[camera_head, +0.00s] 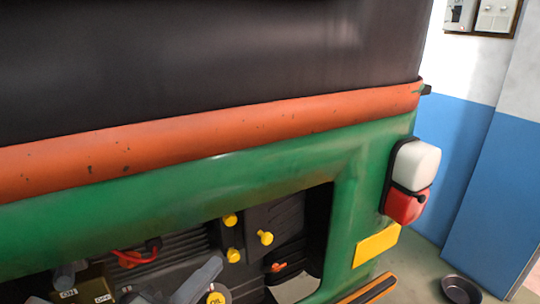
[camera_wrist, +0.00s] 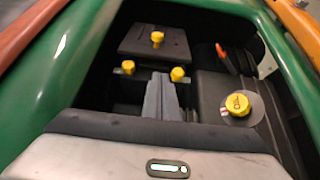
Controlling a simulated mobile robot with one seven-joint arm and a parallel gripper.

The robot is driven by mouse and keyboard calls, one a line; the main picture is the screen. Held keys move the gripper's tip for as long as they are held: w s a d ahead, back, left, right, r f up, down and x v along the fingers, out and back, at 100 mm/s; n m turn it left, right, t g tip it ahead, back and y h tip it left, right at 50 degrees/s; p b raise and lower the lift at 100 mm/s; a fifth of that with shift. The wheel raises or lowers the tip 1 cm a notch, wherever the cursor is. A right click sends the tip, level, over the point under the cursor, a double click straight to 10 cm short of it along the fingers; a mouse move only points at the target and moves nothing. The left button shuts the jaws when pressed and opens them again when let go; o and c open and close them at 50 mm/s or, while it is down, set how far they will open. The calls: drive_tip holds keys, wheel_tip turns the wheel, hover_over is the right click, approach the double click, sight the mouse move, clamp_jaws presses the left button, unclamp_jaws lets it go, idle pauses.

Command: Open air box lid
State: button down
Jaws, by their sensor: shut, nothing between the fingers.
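The black air box (camera_head: 288,222) sits inside the engine bay opening, with three yellow knobs on or beside it. In the wrist view its dark lid (camera_wrist: 135,44) lies flat and looks closed, with one yellow knob (camera_wrist: 157,37) on it. Two more yellow knobs, a left one (camera_wrist: 128,67) and a right one (camera_wrist: 177,73), stand at the near edge; I cannot tell their latch state. My gripper (camera_wrist: 160,78) has grey fingers together and empty, pointing between these two knobs, apparently not gripping either. It also shows in the head view (camera_head: 214,264), low in the opening.
A yellow oil cap (camera_wrist: 237,103) lies right of my gripper. The green body frame (camera_head: 345,215) borders the opening, under an orange padded bar (camera_head: 220,125). A red cable (camera_head: 133,258) and an ON/OFF box (camera_head: 88,290) are at left. A bowl (camera_head: 461,290) is on the floor.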

sight(233, 247)
drive_tip(key=x, duration=0.7)
drive_tip(key=shift+w+d+p, duration=0.15)
drive_tip(key=shift+w+p, duration=0.1)
drive_tip(key=shift+p, duration=0.15)
drive_tip(key=shift+s, duration=0.15)
